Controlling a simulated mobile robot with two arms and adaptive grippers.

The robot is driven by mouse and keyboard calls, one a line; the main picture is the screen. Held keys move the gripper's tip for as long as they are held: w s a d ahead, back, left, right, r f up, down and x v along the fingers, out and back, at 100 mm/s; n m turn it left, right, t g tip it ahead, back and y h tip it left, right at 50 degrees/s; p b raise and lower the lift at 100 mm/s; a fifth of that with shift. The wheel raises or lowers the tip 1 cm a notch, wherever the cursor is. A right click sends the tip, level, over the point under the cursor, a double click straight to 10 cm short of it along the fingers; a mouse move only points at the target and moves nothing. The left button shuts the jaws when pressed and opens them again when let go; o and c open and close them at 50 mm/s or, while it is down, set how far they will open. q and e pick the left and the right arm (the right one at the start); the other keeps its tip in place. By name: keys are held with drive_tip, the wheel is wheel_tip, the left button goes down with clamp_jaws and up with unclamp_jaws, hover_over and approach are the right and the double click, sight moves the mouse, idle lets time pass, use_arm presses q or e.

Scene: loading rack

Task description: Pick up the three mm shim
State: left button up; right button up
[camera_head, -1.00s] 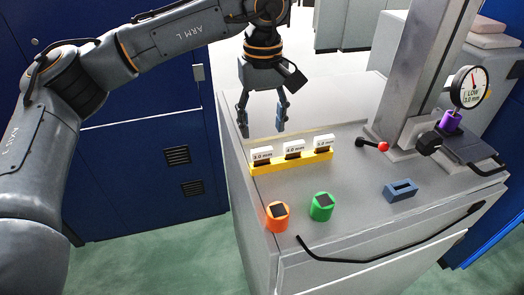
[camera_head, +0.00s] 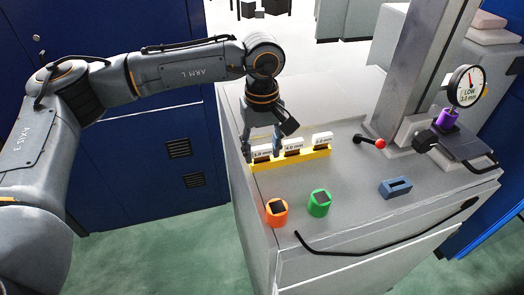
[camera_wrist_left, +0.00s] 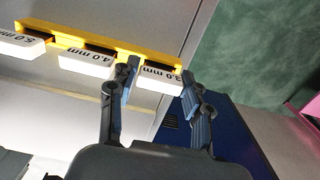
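The 3.0 mm shim (camera_head: 262,153) stands upright in the left end of the yellow rack (camera_head: 290,162), a white plate with a printed label. It also shows in the left wrist view (camera_wrist_left: 158,78). My left gripper (camera_head: 262,147) is open and lowered over it, with one finger at each side of the shim; I cannot tell whether either finger touches it. Its fingertips (camera_wrist_left: 160,75) also flank the shim in the left wrist view. The 4.0 mm shim (camera_head: 292,144) and a third shim (camera_head: 322,138), labelled 5.0 mm (camera_wrist_left: 20,44) in the wrist view, stand beside it.
An orange block (camera_head: 276,213) and a green block (camera_head: 319,203) stand in front of the rack. A blue slotted block (camera_head: 396,188) and a red-knobbed lever (camera_head: 372,142) are to the right. A dial gauge (camera_head: 467,86) reads LOW 3.0 mm above a purple part (camera_head: 448,119).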

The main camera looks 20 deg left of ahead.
use_arm(q)
drive_tip(key=c, duration=0.5)
drive_tip(key=shift+w+r, duration=0.1)
drive_tip(key=shift+r, duration=0.45)
drive_tip(key=s+d+r+b, duration=0.1)
drive_tip(key=s+r+b, duration=0.1)
drive_tip(key=s+r, duration=0.2)
drive_tip(key=s+d+r+b, duration=0.1)
drive_tip(key=s+r+b, duration=0.1)
drive_tip(key=s+r, duration=0.2)
drive_tip(key=s+d+r+b, duration=0.2)
drive_tip(key=s+r, duration=0.2)
drive_tip(key=s, duration=0.1)
drive_tip(key=shift+s, duration=0.3)
